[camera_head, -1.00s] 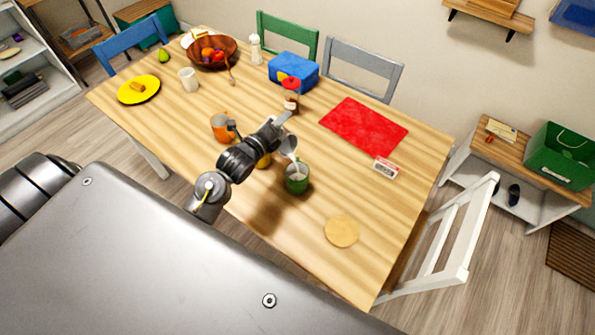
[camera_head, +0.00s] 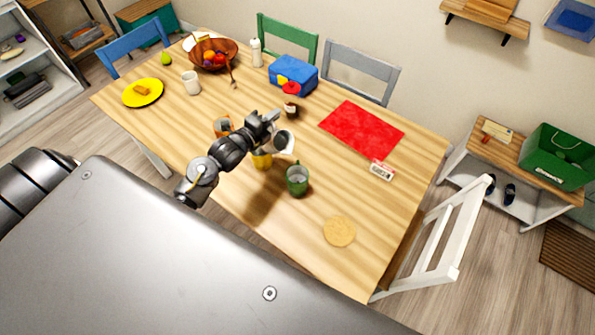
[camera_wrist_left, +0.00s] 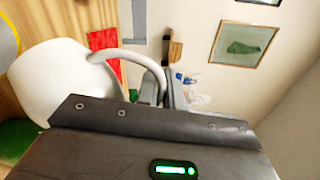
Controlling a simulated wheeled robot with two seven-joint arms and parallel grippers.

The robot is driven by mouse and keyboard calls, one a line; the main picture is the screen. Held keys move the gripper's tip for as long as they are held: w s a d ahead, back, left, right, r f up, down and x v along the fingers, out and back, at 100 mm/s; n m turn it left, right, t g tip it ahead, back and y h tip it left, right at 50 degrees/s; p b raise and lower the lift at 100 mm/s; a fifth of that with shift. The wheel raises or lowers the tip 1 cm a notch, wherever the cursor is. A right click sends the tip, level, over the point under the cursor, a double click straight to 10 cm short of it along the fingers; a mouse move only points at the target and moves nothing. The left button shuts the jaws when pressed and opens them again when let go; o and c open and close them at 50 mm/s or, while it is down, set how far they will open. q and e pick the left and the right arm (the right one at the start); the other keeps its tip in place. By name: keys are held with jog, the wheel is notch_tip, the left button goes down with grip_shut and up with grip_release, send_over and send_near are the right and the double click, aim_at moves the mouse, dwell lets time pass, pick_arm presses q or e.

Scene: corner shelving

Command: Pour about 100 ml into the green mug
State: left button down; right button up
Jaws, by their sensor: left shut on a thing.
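My left gripper (camera_head: 270,119) is shut on a white jug (camera_head: 288,149), whose dark round opening shows in the head view. The jug is held above the table, up and to the left of the green mug (camera_head: 297,187) in the picture, apart from it. The mug stands upright on the table with a pale greyish inside; its level cannot be read. In the left wrist view the jug (camera_wrist_left: 62,85) and its curved handle fill the upper left, with part of the green mug (camera_wrist_left: 14,139) below. My right gripper is not in view.
On the wooden table (camera_head: 275,215), a yellow mug (camera_head: 262,162) and an orange mug (camera_head: 220,124) stand near my left arm. A red-capped bottle (camera_head: 291,101), red mat (camera_head: 361,129), small box (camera_head: 381,170) and round coaster (camera_head: 339,231) lie around.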

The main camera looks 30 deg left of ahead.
pick_arm(q)
jog(key=shift+w+a+r+n+p, duration=0.1)
jog(key=shift+a+r+n+p, duration=0.15)
jog(key=shift+r+n+p, duration=0.05)
jog(key=shift+a+f+n, duration=0.2)
jog(key=shift+f+n, duration=0.1)
jog(key=shift+f, duration=0.05)
jog(key=shift+w+a+f, duration=0.1)
jog(key=shift+a+f, duration=0.15)
jog(key=shift+f, duration=0.05)
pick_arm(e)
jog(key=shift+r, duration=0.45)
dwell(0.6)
pick_arm(q)
jog(key=shift+a+f+n, duration=0.15)
jog(key=shift+f+n, duration=0.1)
jog(key=shift+n, duration=0.15)
jog(key=shift+w+a+r+n+g+h+p, duration=0.2)
jog(key=shift+a+n+p, duration=0.1)
jog(key=shift+a, duration=0.15)
jog(key=shift+w+a+r+n+g+h+p, duration=0.1)
jog(key=shift+w+a+r+n+g+p, duration=0.1)
jog(key=shift+a+n, duration=0.15)
jog(key=w+a+f+n+g+h+b, duration=0.1)
jog(key=w+a+f+n, duration=0.1)
jog(key=a+n, duration=0.3)
jog(key=shift+f+h, duration=0.3)
jog(key=shift+f, duration=0.4)
